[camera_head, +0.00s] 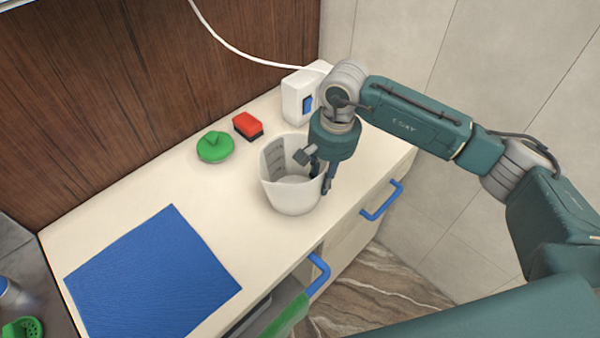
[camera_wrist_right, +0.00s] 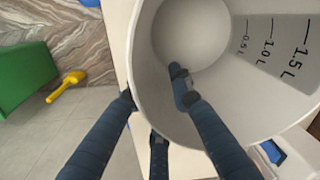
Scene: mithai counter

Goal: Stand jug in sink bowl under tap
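The jug (camera_head: 292,197) is a whitish open measuring vessel standing upright on the cream counter. In the right wrist view the jug (camera_wrist_right: 235,95) shows litre marks on its inner wall, and its inside looks empty. My right gripper (camera_head: 322,178) is at the jug's right rim, pointing down. In the right wrist view its fingers (camera_wrist_right: 157,102) straddle the wall: one inside the jug, two outside. They look spread, with no clear grip on the wall. My left gripper is not in view. I cannot make out a sink bowl or tap.
A blue mat (camera_head: 150,280) lies left of the jug. A green knobbed lid (camera_head: 214,147), a red block (camera_head: 248,125) and a white box with a blue switch (camera_head: 297,97) stand behind it. Blue handles (camera_head: 381,203) stick out in front. A green strainer (camera_head: 22,328) is bottom left.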

